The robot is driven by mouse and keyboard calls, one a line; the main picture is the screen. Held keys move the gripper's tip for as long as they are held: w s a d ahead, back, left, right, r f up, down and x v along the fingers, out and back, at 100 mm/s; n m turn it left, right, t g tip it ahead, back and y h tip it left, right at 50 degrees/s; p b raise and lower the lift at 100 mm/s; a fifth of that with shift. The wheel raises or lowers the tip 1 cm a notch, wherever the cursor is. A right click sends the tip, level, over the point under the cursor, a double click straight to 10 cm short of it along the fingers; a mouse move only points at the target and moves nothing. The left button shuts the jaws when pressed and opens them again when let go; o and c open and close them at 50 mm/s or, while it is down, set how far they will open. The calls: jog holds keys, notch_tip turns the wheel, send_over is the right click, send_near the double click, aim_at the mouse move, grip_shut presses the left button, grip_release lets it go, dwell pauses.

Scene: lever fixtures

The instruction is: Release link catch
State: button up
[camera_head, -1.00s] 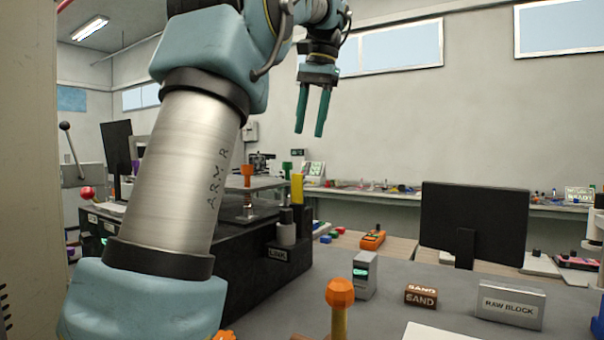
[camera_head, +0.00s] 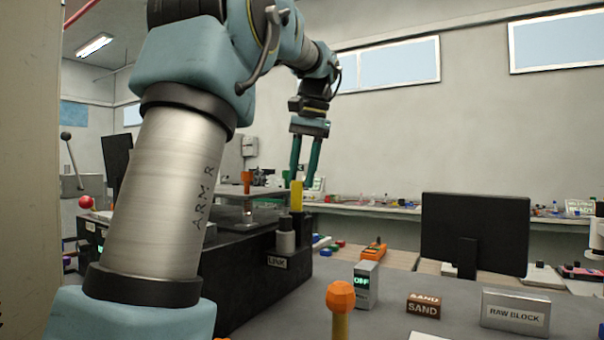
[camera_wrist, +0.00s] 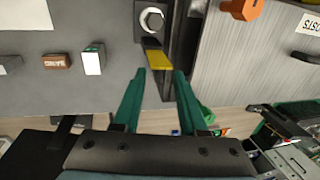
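The link catch is a fixture with a yellow tab (camera_head: 297,196) rising beside a grey cylinder (camera_head: 286,240), above a LINK label (camera_head: 277,262) on the black machine's right end. In the wrist view, the yellow tab (camera_wrist: 158,60) sticks out from a round grey bolt-like top (camera_wrist: 152,20). My gripper (camera_head: 303,183) is open, with two green fingers pointing down around the height of the tab's top. In the wrist view, my gripper (camera_wrist: 160,72) has its fingertips just short of the tab, which lies roughly between them. I see no contact.
On the grey table stand an orange-knobbed post (camera_head: 341,297), a small device (camera_head: 365,285), a SAND block (camera_head: 423,306) and a RAW BLOCK holder (camera_head: 514,312). A monitor (camera_head: 474,235) stands behind.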

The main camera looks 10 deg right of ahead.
grip_shut()
jog(key=shift+r+p, duration=0.1)
jog(key=shift+p, duration=0.2)
jog(key=shift+w+d+r+g+p, duration=0.2)
jog(key=shift+r+g+p, duration=0.1)
jog(key=shift+p, duration=0.95)
jog(key=p, duration=0.2)
jog(key=g+y+p, duration=0.1)
jog(key=p, duration=0.2)
jog(key=shift+w+d+f, duration=0.2)
jog(key=shift+w, duration=0.2)
jog(key=shift+w+d+f+p, duration=0.3)
jog(key=shift+f+p, duration=0.2)
jog(key=shift+p, duration=0.45)
jog(key=shift+o, duration=0.8)
grip_release()
